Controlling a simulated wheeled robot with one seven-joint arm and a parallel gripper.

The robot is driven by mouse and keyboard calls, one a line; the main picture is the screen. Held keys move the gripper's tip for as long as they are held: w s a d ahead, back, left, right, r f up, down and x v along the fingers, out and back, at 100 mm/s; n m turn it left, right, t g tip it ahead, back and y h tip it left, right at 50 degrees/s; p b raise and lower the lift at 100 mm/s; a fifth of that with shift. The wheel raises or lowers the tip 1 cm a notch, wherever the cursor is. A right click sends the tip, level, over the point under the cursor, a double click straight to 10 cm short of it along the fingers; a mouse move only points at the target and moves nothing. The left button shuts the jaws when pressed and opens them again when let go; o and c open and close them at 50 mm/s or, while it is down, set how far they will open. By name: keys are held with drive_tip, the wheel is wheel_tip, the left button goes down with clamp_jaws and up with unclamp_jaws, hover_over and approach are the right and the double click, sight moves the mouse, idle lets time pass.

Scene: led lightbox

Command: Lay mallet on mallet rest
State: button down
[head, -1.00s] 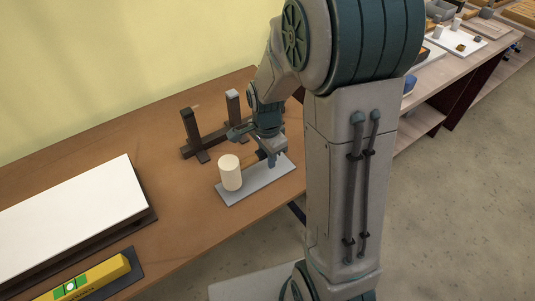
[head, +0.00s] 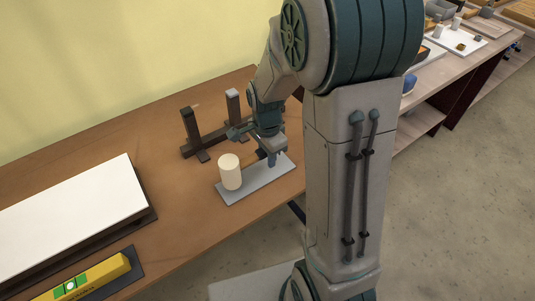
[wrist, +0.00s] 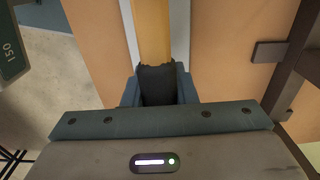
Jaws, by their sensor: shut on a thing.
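The mallet has a cream cylindrical head (head: 230,173) over the left part of a grey mat (head: 240,195); whether it touches the mat is unclear. My gripper (head: 272,156) is over the mat's right part, shut on the mallet's handle. In the wrist view, the fingers (wrist: 160,90) close around the black grip (wrist: 158,82), and the yellow wooden handle (wrist: 152,30) runs up out of frame. The mallet rest (head: 190,127), a dark stand with two upright posts, is behind the mat. Part of it shows in the wrist view (wrist: 268,53). My arm hides some of its right end.
The brown table (head: 165,185) is bare between the mat and a white-topped panel (head: 75,215) at the left. A yellow spirit level (head: 95,278) lies at the front left. Another bench with items (head: 460,40) is at the upper right.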

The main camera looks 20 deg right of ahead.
drive_tip(key=shift+f, duration=0.15)
drive_tip(key=shift+f+b, duration=1)
drive_tip(key=shift+f, duration=0.15)
drive_tip(key=c, duration=1.1)
unclamp_jaws()
wheel_tip(320, 180, up, 14)
drive_tip(key=shift+a+f+p, duration=0.1)
drive_tip(key=shift+a+p, duration=0.05)
drive_tip(key=shift+p, duration=0.75)
